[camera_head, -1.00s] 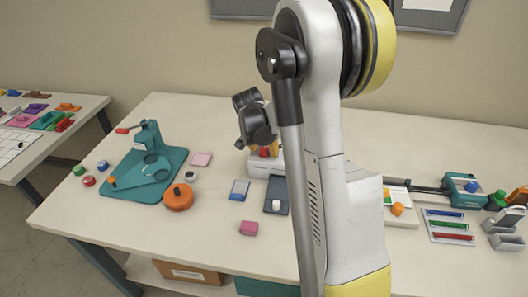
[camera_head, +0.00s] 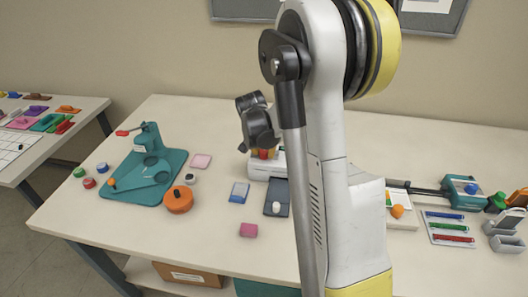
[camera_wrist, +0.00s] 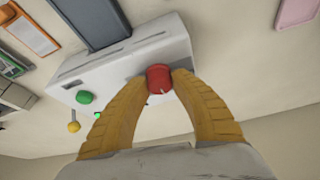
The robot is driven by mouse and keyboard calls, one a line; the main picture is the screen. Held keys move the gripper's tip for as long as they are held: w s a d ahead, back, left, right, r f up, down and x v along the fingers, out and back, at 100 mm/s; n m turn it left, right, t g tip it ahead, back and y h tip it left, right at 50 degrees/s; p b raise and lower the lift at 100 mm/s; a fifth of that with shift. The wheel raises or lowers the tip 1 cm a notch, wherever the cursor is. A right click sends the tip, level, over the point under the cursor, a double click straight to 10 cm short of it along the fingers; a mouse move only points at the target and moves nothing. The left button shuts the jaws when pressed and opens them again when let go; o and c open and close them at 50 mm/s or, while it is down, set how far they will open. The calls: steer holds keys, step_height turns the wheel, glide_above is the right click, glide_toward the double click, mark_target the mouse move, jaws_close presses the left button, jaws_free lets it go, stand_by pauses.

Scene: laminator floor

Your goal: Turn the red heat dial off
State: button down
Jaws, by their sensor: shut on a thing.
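The red heat dial (camera_wrist: 159,78) is on the side of the white laminator (camera_wrist: 125,62) in the wrist view. My gripper's two yellow fingers (camera_wrist: 168,82) are shut on the dial, one on each side. A small white mark shows on the dial's face. A green knob (camera_wrist: 84,97) and a small yellow knob on a stem (camera_wrist: 74,127) are further left on the laminator. In the head view, the white laminator (camera_head: 262,172) is partly hidden behind my arm and gripper (camera_head: 264,154), and a bit of red shows under the gripper.
A teal punch (camera_head: 147,170) and an orange round container (camera_head: 178,200) stand to the left.

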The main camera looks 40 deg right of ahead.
steer(key=n+y, duration=0.1)
steer(key=n, duration=0.2)
steer(key=n+t, duration=0.1)
steer(key=n, duration=0.1)
steer(key=shift+n+t+y, duration=0.3)
steer(key=shift+n+y, duration=0.1)
steer(key=n+y, duration=0.1)
steer(key=n, duration=0.4)
steer(key=shift+y, duration=0.4)
steer(key=c, duration=1.1)
jaws_free()
steer(key=shift+o, duration=0.2)
steer(key=v, duration=1.2)
steer(key=shift+s+d, duration=0.15)
steer(key=shift+s, duration=0.1)
steer(key=shift+f, duration=0.1)
